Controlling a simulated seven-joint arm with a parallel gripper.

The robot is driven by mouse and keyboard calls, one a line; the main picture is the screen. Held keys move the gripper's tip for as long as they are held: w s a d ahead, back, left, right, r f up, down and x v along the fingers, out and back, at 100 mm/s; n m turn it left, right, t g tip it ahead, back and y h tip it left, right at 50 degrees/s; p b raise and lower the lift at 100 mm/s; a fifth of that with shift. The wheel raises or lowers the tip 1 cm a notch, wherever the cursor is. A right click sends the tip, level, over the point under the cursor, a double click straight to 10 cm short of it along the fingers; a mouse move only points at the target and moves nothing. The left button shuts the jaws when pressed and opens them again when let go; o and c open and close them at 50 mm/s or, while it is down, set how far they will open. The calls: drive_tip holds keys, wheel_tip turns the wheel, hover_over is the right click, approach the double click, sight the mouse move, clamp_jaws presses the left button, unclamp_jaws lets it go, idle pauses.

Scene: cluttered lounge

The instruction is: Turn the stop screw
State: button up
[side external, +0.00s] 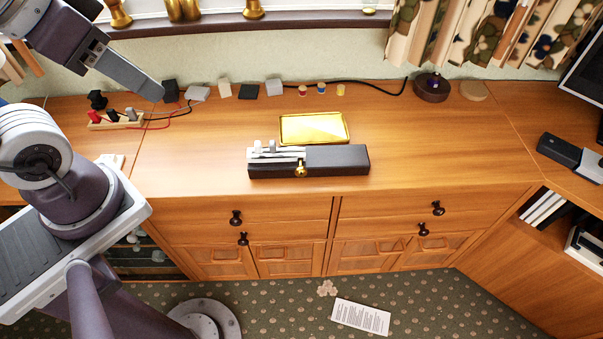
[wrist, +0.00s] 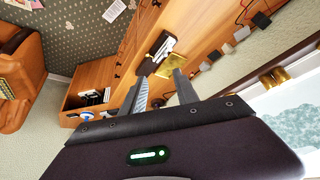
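A long dark block (side external: 335,160) lies on the wooden cabinet top, with pale metal bars (side external: 272,152) on its left half. A small brass knob (side external: 300,170), which looks like the stop screw, sits at the block's front near the middle. In the wrist view the block (wrist: 147,67) is small and far off between my fingers; I cannot make out the knob there. My gripper (wrist: 161,74) is open and empty, its two fingers wide apart. In the side view it is at the upper left, above the cabinet and well away from the block.
A shiny brass tray (side external: 314,128) lies just behind the block. Small blocks, spools and cables line the wall. A dark round bowl (side external: 431,88) stands at the back right. A small rack with plugs (side external: 115,118) is at the left. The cabinet top right of the block is clear.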

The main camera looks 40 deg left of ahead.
drive_tip(key=shift+o, duration=1.3)
drive_tip(key=w+d+n+g, duration=0.1)
drive_tip(key=w+n+g, duration=0.1)
drive_tip(key=w, duration=0.6)
drive_tip(key=shift+w, duration=0.15)
drive_tip(key=n+g+y, duration=0.2)
drive_tip(key=n+g, duration=0.3)
drive_tip(key=n, duration=0.1)
hover_over(303, 170)
drive_tip(key=w, duration=0.1)
drive_tip(key=w+d+f+x, duration=0.1)
drive_tip(key=d+x, duration=0.1)
drive_tip(key=x, duration=1)
drive_tip(key=w+d+x, duration=0.2)
drive_tip(key=x, duration=1)
drive_tip(key=shift+n, duration=0.4)
drive_tip(key=x, duration=0.3)
drive_tip(key=d+x, duration=0.1)
drive_tip(key=x, duration=0.2)
drive_tip(key=d+x, duration=0.1)
drive_tip(key=x, duration=0.2)
drive_tip(key=shift+f, duration=0.1)
drive_tip(key=shift+a+f, duration=0.1)
drive_tip(key=shift+f, duration=0.3)
